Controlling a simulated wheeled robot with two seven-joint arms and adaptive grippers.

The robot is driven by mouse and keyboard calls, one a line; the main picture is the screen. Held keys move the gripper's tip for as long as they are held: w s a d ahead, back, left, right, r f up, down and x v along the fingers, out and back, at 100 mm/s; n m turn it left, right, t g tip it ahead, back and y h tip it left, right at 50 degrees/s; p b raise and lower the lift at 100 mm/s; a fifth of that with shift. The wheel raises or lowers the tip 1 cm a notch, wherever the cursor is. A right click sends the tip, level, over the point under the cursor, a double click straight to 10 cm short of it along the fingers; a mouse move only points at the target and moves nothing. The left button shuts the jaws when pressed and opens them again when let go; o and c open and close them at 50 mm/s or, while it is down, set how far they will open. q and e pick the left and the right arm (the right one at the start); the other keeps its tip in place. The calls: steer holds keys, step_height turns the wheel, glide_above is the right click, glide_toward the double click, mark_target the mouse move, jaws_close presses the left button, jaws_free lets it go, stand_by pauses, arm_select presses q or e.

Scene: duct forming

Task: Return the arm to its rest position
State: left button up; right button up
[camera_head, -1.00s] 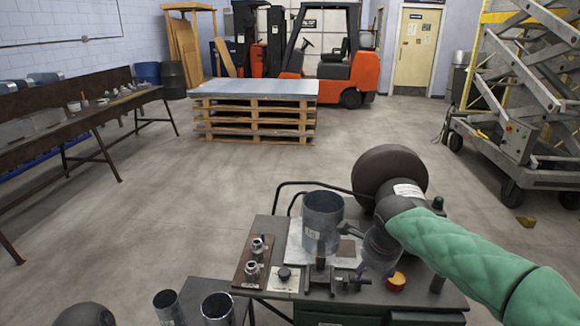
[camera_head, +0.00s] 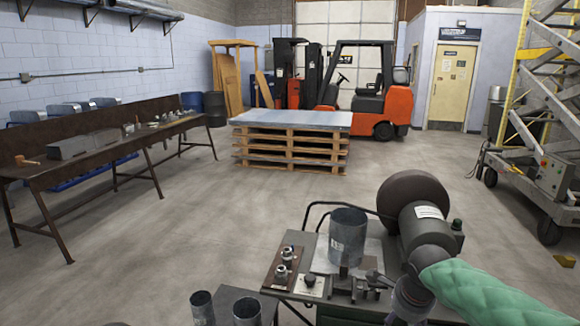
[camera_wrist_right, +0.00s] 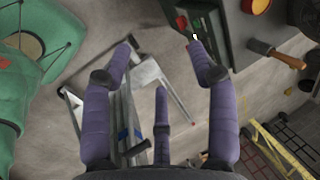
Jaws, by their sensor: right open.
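My right arm, in a green quilted sleeve (camera_head: 478,290), comes in from the lower right in the head view. Its wrist is beside the machine bench. My right gripper (camera_wrist_right: 160,60) shows three purple fingers in the right wrist view, spread apart with nothing between them. The floor and a metal frame lie below it. In the head view only part of this gripper shows, near the bottom edge. A metal duct cylinder (camera_head: 347,237) stands upright on the bench's plate, left of my wrist and apart from it. My left gripper is not in view.
The machine bench (camera_head: 305,240) also carries two small fittings (camera_head: 284,263). Two open metal cylinders (camera_head: 246,310) stand at its lower left. The wrist view shows a wooden-handled tool (camera_wrist_right: 275,54). A pallet stack (camera_head: 290,145) stands beyond clear floor.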

steer(key=s+a+f+n+g+y+p, duration=0.15)
steer(key=a+f+n, duration=0.35)
steer(key=f, duration=0.8)
steer(key=s+a+f+n+g+y, duration=0.15)
steer(key=a+f+n, duration=0.4)
steer(key=f, duration=0.75)
steer(key=s+a+f+n+p, duration=0.1)
steer(key=s+a+f+n, duration=0.1)
steer(key=s+f, duration=0.5)
steer(key=s+a+f+n+y+p, duration=0.1)
steer(key=s+a+f+n, duration=0.2)
steer(key=s, duration=0.9)
step_height(320, 180, down, 4)
steer(key=shift+a+f+n+y, duration=0.15)
steer(key=shift+a+n+y, duration=0.15)
steer(key=shift+n, duration=0.65)
